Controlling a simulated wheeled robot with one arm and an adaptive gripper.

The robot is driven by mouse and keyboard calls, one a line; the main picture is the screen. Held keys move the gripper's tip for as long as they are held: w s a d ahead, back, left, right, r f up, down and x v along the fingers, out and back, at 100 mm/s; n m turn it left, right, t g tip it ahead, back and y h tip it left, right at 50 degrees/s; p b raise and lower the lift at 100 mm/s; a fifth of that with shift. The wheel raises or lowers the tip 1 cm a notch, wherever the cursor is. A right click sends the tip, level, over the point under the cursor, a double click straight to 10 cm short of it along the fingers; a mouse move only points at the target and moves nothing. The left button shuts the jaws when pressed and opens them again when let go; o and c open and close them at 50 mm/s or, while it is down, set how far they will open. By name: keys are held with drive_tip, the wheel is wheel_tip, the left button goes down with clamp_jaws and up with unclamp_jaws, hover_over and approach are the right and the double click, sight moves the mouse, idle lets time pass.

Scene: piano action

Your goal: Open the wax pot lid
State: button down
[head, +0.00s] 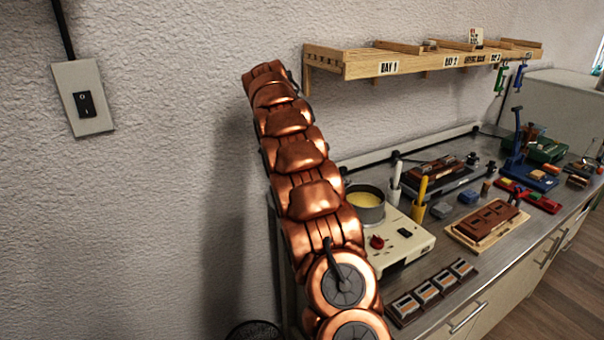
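The wax pot (367,213) is a round dark grey metal pot on a cream heater unit (405,243) near the left end of the bench. A pale yellow surface (361,200) shows inside its rim and looks like wax. I cannot make out a lid on it. My copper arm rises in front and hides the pot's left side. My gripper is not in view.
The steel bench (455,267) holds a brown block on a wooden board (487,224), a row of small framed pieces (432,291), and yellow-handled (421,193) and white-handled tools. A labelled wooden shelf (420,64) hangs above. A wall switch (84,101) is at left.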

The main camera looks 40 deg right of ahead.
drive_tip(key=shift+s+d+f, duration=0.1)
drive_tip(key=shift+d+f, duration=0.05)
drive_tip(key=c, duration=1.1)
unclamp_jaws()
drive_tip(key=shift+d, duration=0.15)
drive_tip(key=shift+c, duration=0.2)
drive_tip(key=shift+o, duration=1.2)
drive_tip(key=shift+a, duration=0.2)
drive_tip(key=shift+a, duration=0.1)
